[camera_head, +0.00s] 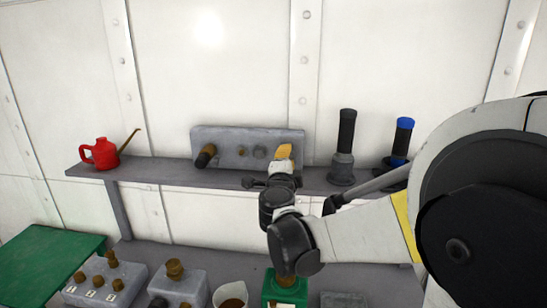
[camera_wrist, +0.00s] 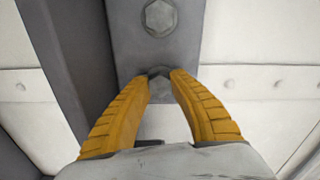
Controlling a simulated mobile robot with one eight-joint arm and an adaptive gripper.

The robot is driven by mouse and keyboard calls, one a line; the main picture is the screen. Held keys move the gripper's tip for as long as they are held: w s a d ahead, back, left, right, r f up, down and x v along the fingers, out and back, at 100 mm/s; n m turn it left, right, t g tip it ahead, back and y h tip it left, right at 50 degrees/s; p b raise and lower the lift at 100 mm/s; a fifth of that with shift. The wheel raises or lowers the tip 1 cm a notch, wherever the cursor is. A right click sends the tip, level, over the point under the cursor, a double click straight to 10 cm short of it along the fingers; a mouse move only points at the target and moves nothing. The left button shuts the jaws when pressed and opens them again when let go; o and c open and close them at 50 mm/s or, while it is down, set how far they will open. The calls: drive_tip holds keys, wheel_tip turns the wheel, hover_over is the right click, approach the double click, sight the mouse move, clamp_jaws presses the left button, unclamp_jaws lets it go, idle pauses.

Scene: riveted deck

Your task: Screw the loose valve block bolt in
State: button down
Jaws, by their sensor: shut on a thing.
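A grey block (camera_head: 222,137), which looks like the valve block, stands upright on the shelf against the wall. Its face also shows in the wrist view (camera_wrist: 135,45). My gripper (camera_head: 285,152) is at the block's right end, with its yellow fingers pointing at the face. In the wrist view my gripper (camera_wrist: 164,76) is closed around a dark hex bolt head (camera_wrist: 159,71) near the block's end. The fingers hide part of this bolt, and how far it stands out is unclear. Another hex bolt (camera_wrist: 159,17) sits in the same face, apart from the fingers.
A red oil can (camera_head: 101,153) stands left on the shelf (camera_head: 150,172); a black-handled tool (camera_head: 345,145) and a blue-topped one (camera_head: 402,138) stand right. Boxes with knobs (camera_head: 105,282) crowd the bench below.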

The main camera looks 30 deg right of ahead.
drive_tip(key=c, duration=1.1)
unclamp_jaws()
drive_tip(key=v, duration=1.2)
